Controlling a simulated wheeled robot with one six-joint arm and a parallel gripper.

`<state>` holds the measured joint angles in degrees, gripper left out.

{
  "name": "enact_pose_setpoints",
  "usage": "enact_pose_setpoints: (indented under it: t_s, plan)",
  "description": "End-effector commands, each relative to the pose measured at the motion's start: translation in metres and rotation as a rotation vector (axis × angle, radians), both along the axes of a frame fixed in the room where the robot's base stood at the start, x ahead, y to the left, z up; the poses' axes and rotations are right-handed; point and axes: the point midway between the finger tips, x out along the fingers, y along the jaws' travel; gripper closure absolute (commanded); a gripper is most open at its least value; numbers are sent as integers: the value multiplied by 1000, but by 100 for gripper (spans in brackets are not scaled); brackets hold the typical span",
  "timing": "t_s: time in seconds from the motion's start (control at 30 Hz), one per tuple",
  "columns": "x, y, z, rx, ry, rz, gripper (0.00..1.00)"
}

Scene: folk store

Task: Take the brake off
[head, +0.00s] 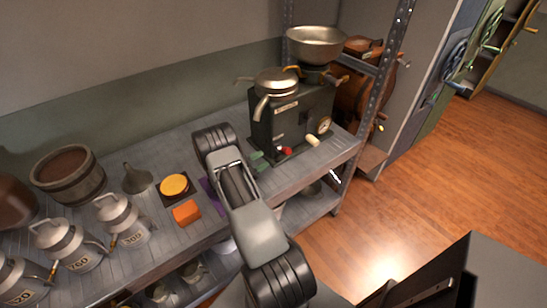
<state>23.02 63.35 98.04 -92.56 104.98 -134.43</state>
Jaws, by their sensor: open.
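No part is clearly marked as a brake, and I cannot tell which one it is. A dark box-shaped machine (290,118) stands on the right part of the grey bench. Its front has a red knob (286,151), a cream knob (313,140) and a round dial (324,124). Green pieces (259,160) lie at its lower left. On the right wall, a blue-green wheel (456,54) and levers (490,46) show on tall cabinets. My arm rises across the middle of the view, left of the machine. My gripper does not show.
The bench (190,150) also holds a wooden tub (68,174), a funnel (137,178), numbered cans (122,218), an orange block (186,212) and a round orange piece (174,185). A metal bowl (316,44) sits high beside a rack post (389,75). The wooden floor (430,170) at right is clear.

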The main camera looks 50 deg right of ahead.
Motion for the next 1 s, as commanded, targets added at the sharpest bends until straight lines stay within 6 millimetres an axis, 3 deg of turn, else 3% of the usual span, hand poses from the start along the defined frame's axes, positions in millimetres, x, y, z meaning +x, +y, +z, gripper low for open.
enact_pose_setpoints:
  t_s: [0.2, 0.4, 1.0]
  plan:
    - [17, 35, -1, 0, 0, 2, 58]
    - [25, 51, 0, 0, -1, 1, 58]
    - [27, 56, 0, 1, 0, 0, 58]
